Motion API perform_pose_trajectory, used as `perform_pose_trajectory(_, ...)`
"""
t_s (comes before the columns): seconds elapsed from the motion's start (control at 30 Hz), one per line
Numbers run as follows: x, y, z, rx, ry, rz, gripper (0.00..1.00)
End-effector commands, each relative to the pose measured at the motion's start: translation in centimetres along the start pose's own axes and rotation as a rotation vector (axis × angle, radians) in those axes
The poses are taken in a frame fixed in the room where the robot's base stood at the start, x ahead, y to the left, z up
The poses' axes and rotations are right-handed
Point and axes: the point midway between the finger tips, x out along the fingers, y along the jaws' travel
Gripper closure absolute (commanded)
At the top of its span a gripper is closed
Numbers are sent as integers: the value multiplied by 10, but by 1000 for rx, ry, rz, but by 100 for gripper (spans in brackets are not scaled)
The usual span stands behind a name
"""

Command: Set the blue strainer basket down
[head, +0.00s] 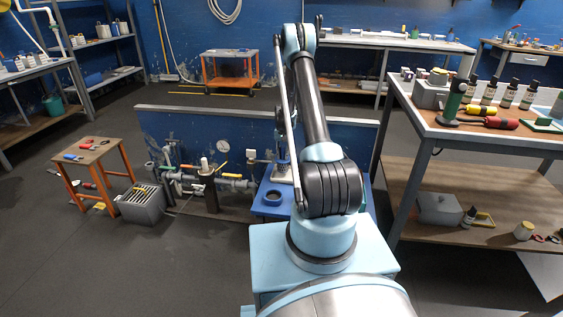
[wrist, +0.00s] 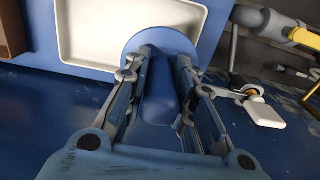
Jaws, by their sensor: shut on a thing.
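The blue strainer basket (wrist: 158,100) is between the fingers of my gripper (wrist: 163,60) in the wrist view. Its long rounded part lies between the two fingers, and a round blue disc shows past the fingertips. My gripper is shut on it. The disc overlaps the edge of a white shallow tray (wrist: 82,50) in the picture; I cannot tell whether they touch. In the head view my arm hides the gripper and basket. A blue-topped stand (head: 264,209) lies below the arm there.
A dark ring (head: 272,197) lies on the blue stand. A low blue wall (head: 330,138) stands behind, with pipes and valves (head: 205,178) to the left. A long bench (head: 478,133) with bottles is at right. An orange stool (head: 92,153) is at left.

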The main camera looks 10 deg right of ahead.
Motion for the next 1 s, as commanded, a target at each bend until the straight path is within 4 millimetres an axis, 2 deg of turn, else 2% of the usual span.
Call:
perform_pose_trajectory(0.3, 33, 0, 0, -1, 0, 0, 100)
perform_pose_trajectory(0.63, 36, -1, 0, -1, 0, 0, 100)
perform_pose_trajectory(0.67, 36, -1, 0, -1, 0, 0, 74)
perform_pose_trajectory(0.73, 36, -1, 0, -2, 0, 0, 58)
perform_pose_trajectory(1.0, 36, -2, 0, -2, 0, 0, 56)
